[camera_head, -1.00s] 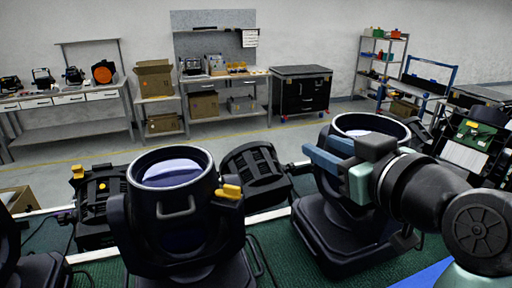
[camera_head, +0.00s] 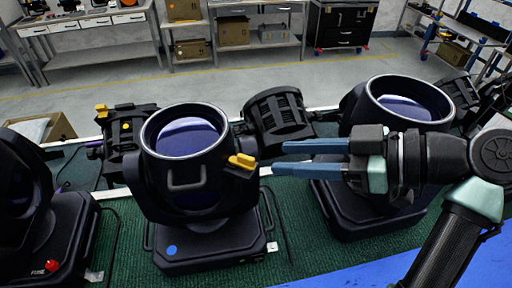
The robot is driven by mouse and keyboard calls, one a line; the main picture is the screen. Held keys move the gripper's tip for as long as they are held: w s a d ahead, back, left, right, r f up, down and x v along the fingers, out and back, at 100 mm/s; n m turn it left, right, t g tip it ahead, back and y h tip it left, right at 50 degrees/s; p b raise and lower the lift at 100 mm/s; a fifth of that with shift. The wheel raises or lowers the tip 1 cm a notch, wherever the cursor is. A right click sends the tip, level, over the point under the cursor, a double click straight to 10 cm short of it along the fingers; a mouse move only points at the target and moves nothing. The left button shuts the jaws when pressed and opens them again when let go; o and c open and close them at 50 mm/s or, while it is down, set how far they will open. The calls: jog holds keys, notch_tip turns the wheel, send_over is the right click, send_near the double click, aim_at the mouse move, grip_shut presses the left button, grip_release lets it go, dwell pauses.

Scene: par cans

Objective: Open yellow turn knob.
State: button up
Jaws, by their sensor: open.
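A yellow turn knob (camera_head: 242,161) sits on the right side of the middle par can (camera_head: 188,178), at the joint with its yoke. The can stands upright with its round lens facing up. My gripper (camera_head: 281,158) comes in level from the right, with its two blue fingers apart, one above the other in the picture. The fingertips are just right of the knob and point at it. A small gap shows between them and the knob, and nothing is between the fingers. The knob is in full view.
Another par can (camera_head: 398,110) stands on the right, partly behind my gripper. A dark can (camera_head: 22,180) stands at the left edge. Black fixtures (camera_head: 278,118) lie behind the middle can. The green mat (camera_head: 275,255) is clear in front. Another yellow knob (camera_head: 101,110) shows at back left.

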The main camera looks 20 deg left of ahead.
aim_at(249, 157)
jog(key=p+x, duration=0.1)
jog(key=x, duration=0.5)
jog(key=shift+a+f+p, duration=0.15)
jog(key=shift+a+p, duration=0.25)
jog(key=shift+c, duration=0.3)
grip_shut()
